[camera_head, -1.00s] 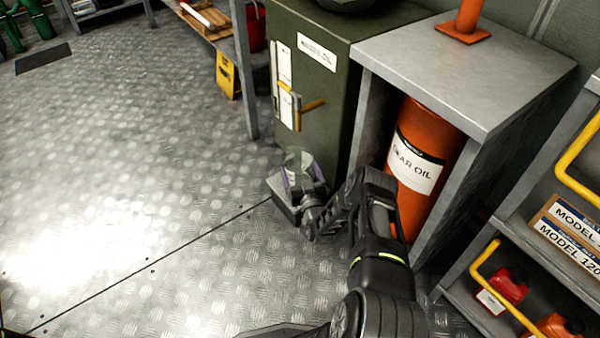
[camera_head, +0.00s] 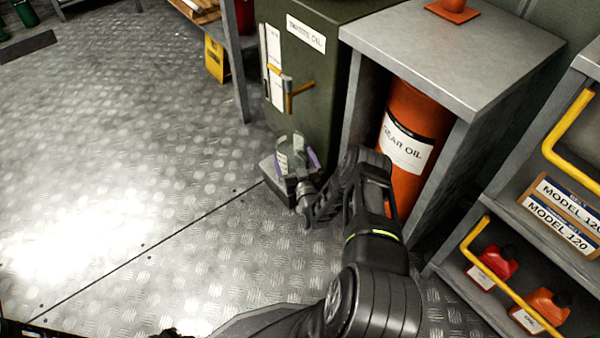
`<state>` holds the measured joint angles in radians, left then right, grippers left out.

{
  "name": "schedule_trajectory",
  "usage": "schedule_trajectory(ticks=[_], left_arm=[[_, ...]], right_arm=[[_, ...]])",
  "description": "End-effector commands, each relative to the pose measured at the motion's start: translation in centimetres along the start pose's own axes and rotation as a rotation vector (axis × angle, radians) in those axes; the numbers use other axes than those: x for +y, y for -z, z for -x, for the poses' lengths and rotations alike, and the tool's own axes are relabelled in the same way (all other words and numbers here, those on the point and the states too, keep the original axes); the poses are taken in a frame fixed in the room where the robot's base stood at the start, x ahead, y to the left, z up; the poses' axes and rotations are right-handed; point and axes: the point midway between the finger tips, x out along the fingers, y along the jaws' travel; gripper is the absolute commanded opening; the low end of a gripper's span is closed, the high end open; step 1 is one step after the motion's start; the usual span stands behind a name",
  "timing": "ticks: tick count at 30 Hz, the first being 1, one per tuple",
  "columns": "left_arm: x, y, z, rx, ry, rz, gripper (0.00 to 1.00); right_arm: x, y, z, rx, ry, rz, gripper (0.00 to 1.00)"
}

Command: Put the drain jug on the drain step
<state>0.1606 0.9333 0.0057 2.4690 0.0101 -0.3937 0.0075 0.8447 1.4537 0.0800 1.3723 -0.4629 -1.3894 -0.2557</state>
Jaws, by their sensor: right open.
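The drain jug (camera_head: 291,146) is a clear, see-through vessel at the foot of the green oil cabinet, below its yellow-handled tap. It appears upright on the drain step (camera_head: 268,168), a low grey block on the floor against the cabinet front. My right gripper (camera_head: 300,170) is open right at the jug, on its near right side. Purple parts show beside the jug; I cannot tell whether they belong to the fingers or the jug. My wrist hides the right part of the step and the jug's lower side.
The green cabinet (camera_head: 313,85) stands behind the step. A grey bench (camera_head: 450,45) with an orange gear oil drum (camera_head: 405,135) under it is close right of my arm. A shelf with yellow rails (camera_head: 570,130) stands farther right.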

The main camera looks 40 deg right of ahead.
Motion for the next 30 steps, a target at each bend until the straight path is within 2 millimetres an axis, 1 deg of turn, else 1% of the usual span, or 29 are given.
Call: schedule_trajectory(ticks=[1, 3, 8, 9, 12, 15, 18, 21, 30], left_arm=[[0.3, 0.0, 0.9, -0.002, 0.0, 0.0, 0.28], [0.5, -0.1, 1.5, -0.005, 0.0, 0.0, 0.28], [1.0, -0.2, 3.1, -0.012, 0.0, -0.001, 0.28], [1.1, -0.2, 3.5, -0.015, 0.0, -0.002, 0.28], [1.3, -0.3, 4.4, -0.02, 0.0, -0.002, 0.28], [1.4, -0.4, 4.8, -0.024, 0.0, -0.002, 0.28], [1.5, -0.5, 5.0, -0.026, 0.0, -0.003, 0.28], [1.5, -0.5, 5.0, -0.027, 0.0, -0.003, 0.28], [1.5, -0.5, 5.0, -0.027, 0.0, -0.002, 0.28]], right_arm=[[0.1, 0.3, 1.0, -0.004, -0.001, -0.001, 1.0], [0.2, 0.0, 2.1, -0.012, -0.005, -0.005, 1.0], [0.4, 0.5, 4.1, -0.002, -0.01, -0.005, 1.0], [0.3, 0.2, 5.1, -0.008, -0.008, -0.005, 1.0], [0.2, 0.4, 7.1, -0.004, -0.007, -0.006, 1.0], [0.1, 0.1, 8.6, -0.004, -0.004, -0.004, 1.0], [0.1, 0.1, 9.4, -0.001, -0.002, -0.001, 1.0], [0.0, 0.1, 9.8, 0.0, -0.002, -0.002, 1.0], [0.0, 0.0, 9.8, 0.0, 0.0, 0.0, 1.0]])
